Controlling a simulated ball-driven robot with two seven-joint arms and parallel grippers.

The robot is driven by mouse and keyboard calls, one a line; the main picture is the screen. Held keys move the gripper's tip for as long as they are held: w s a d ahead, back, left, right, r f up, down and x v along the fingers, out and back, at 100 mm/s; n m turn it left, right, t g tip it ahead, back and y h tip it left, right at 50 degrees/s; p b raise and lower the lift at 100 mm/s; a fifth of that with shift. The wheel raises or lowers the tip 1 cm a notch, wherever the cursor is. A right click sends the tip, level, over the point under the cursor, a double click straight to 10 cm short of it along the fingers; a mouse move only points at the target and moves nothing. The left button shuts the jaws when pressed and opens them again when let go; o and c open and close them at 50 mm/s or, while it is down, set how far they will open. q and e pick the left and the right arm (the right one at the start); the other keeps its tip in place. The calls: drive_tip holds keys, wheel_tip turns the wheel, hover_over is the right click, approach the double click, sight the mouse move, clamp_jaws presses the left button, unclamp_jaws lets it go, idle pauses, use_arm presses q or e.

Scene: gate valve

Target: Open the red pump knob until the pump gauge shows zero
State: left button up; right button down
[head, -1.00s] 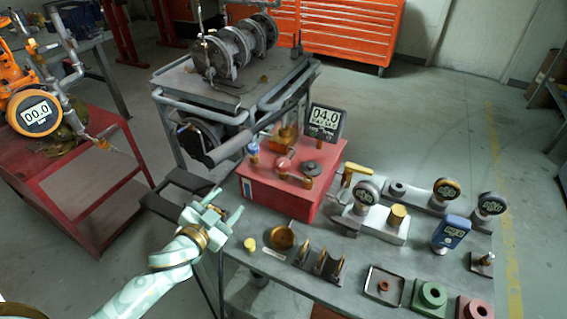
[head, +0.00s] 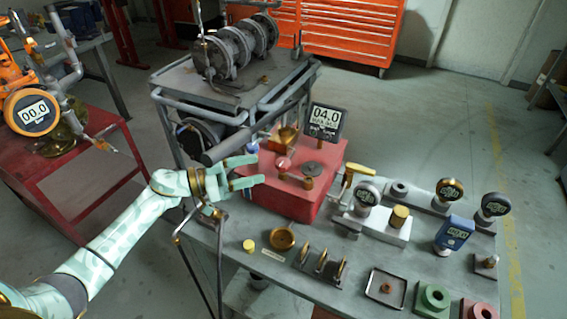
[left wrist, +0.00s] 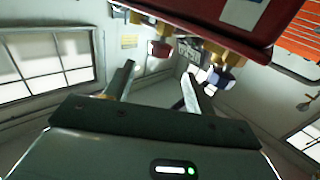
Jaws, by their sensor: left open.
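The pump is a red box (head: 327,198) on the grey bench. Its red knob (head: 283,163) stands on the left part of the top, and shows between the finger directions in the left wrist view (left wrist: 160,48). The pump gauge (head: 325,118) behind it reads 04.0. My left gripper (head: 247,171) is open and empty, its two fingers pointing right at the red knob with a gap left. In the left wrist view the open fingers (left wrist: 156,84) are apart from the knob. My right gripper is out of view.
A blue knob (head: 251,147), partly behind my fingers, and a dark round knob (head: 313,168) flank the red knob. The bench (head: 345,262) holds several gauges, a brass dish (head: 282,238) and fittings. A cart (head: 180,75) stands behind; a red table (head: 50,185) is left.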

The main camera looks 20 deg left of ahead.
sight(283, 162)
use_arm(q)
drive_tip(key=b+x, duration=0.1)
drive_tip(key=x, duration=0.7)
drive_tip(key=shift+w+d, duration=0.25)
drive_tip(key=shift+w, duration=0.05)
drive_tip(key=c, duration=1)
